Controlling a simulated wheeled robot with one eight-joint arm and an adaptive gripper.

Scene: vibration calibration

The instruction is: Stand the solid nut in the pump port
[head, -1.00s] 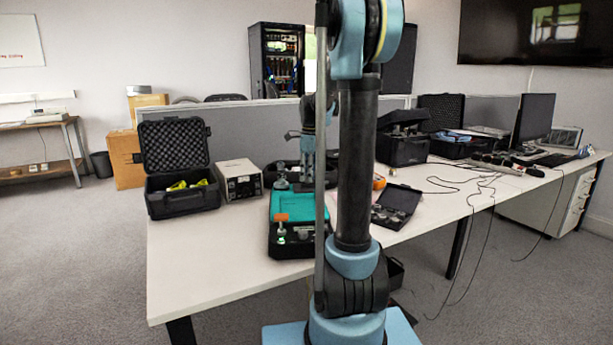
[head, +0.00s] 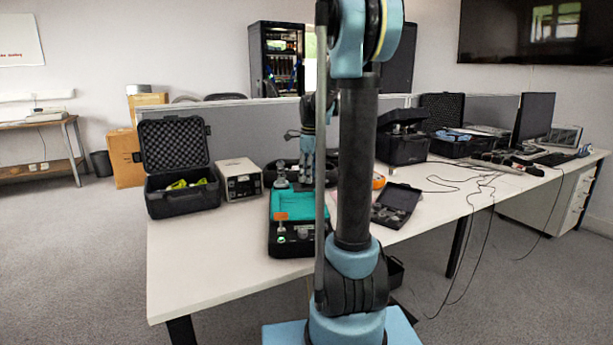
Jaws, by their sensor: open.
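My gripper (head: 307,172) hangs over the far end of the open case, partly hidden behind my own arm column. It is open, and I see nothing held in it. The black case (head: 287,252) with a teal panel (head: 290,203) lies on the white table. Small metal fittings (head: 303,232) and a small greenish piece (head: 281,238) sit in its near part. A grey metal fixture (head: 281,176) stands just behind the case, left of my gripper. I cannot tell which small part is the solid nut or where the pump port is.
A black foam-lined case (head: 180,200) and a white instrument box (head: 240,181) stand to the left. A small open case of metal parts (head: 392,212) lies to the right. Cables (head: 470,185) run across the right side. The table's front left (head: 205,265) is clear.

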